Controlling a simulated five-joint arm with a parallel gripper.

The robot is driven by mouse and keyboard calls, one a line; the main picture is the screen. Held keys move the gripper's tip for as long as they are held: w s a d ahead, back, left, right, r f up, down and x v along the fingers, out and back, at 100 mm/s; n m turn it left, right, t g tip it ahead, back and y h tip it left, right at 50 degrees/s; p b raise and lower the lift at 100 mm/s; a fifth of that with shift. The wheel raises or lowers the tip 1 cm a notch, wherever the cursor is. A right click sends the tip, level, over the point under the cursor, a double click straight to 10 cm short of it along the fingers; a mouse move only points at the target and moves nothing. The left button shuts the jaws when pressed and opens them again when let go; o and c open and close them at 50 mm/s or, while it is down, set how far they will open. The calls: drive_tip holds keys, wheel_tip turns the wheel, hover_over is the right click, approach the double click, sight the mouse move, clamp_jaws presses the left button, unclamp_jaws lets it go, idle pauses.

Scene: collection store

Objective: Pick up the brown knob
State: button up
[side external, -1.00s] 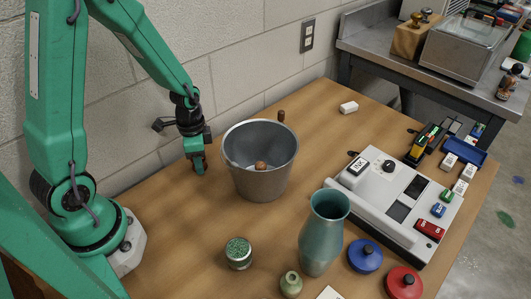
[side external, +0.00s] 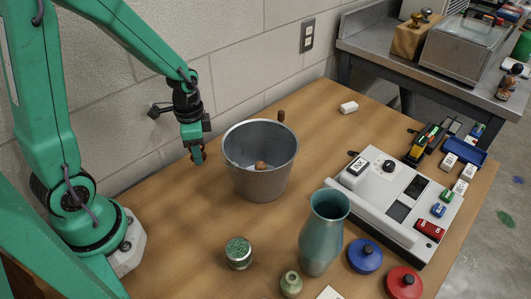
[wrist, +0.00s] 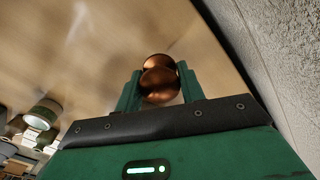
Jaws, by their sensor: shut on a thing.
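The brown knob (wrist: 158,78) is a shiny, copper-brown, rounded thing between the two green fingers of my gripper (wrist: 160,90) in the wrist view. My gripper is shut on it. In the side view my gripper (side external: 197,155) hangs above the wooden table, left of the metal bucket, with a small brown part of the knob showing between the fingers. The fingers hide much of the knob there.
The grey metal bucket (side external: 258,188) holds a brown round thing (side external: 260,165). A brown peg-like thing (side external: 281,116) shows behind its rim. A teal vase (side external: 322,240), a green-topped tin (side external: 238,252) and a white device (side external: 388,205) stand forward and right. The wall is close behind.

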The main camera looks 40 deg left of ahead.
drive_tip(key=s+d+r, duration=0.3)
drive_tip(key=d+r, duration=0.3)
drive_tip(key=d, duration=0.4)
drive_tip(key=shift+s+r, duration=0.15)
drive_tip(key=shift+s, duration=0.15)
drive_tip(key=shift+r, duration=0.15)
